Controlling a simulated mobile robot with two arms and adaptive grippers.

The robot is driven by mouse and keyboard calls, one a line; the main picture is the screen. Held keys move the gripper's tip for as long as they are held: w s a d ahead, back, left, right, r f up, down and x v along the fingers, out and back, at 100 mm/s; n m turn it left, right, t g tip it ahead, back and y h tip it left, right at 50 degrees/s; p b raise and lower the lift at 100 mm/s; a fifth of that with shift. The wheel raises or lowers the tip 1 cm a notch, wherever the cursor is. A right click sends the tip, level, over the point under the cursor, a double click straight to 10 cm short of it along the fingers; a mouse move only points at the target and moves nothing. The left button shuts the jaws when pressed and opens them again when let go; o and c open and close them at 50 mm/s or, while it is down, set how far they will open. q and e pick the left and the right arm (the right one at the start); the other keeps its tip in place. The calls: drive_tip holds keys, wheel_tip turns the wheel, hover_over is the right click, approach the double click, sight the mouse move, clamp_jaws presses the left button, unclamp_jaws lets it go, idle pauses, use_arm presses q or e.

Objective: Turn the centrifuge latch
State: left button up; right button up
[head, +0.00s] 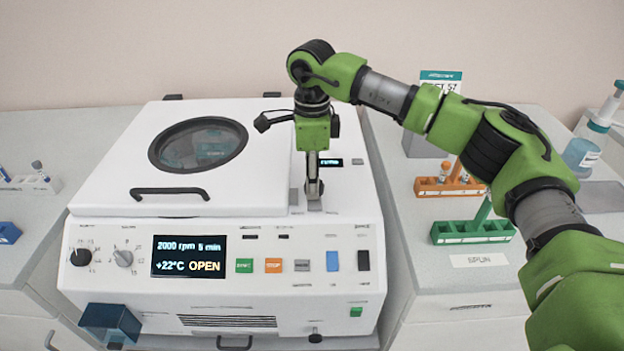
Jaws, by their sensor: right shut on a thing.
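The white centrifuge (120,295) stands in the middle of the head view with its lid (255,170) lying down. The lid has a round dark window and a black handle. The display (188,256) reads "2000 rpm 5 min" and "+22°C OPEN". My right gripper (314,190) points straight down at the right front of the centrifuge top, beside the lid's right edge. Its fingers are shut on the small grey latch (314,206), which is mostly hidden by them, so its exact angle cannot be told. My left gripper is not in view.
Right of the centrifuge, a green rack (474,233) holds a tube behind a "SPUN" label, with an orange rack (450,187) behind it. A pump bottle (585,155) stands far right. A white rack (30,184) with tubes is at left.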

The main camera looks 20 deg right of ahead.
drive_tip(key=shift+r, duration=0.1)
drive_tip(key=o, duration=1.1)
wheel_tip(320, 180, up, 12)
drive_tip(key=shift+f, duration=0.1)
